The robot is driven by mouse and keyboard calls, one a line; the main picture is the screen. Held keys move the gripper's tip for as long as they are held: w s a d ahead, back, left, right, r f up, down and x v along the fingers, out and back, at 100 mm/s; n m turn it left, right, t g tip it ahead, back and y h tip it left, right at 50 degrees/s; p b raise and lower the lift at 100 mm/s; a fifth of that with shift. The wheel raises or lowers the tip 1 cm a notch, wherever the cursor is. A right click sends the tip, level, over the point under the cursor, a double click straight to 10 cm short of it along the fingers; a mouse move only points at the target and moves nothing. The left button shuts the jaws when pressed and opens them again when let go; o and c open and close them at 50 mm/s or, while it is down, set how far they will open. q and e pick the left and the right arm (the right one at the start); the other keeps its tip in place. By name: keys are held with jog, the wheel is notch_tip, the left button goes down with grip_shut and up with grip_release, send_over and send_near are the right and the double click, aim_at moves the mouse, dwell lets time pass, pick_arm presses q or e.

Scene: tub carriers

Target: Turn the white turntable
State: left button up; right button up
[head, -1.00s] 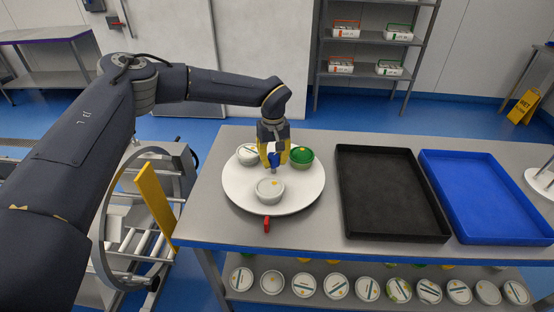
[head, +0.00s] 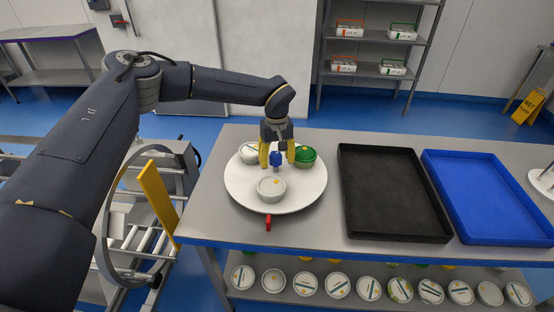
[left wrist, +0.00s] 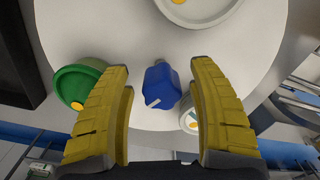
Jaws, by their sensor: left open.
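The white turntable (head: 310,200) is a round disc on the steel table, and it also shows in the left wrist view (left wrist: 140,30). A green tub (head: 305,158), a white tub (head: 249,153) and a grey-white tub (head: 270,189) sit on the disc around the knob. My right gripper is not in view.
A red marker (head: 268,223) is at the table's front side of the disc. A black tray (head: 392,236) and a blue tray (head: 489,237) lie to the right. Several tubs stand on the shelf below. A roller conveyor (head: 125,235) is at the left.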

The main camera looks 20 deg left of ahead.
pick_arm(q)
jog(key=shift+r, duration=0.1)
jog(key=shift+w+r, duration=0.1)
jog(key=shift+r, duration=0.25)
notch_tip(320, 180, up, 11)
dwell(0.3)
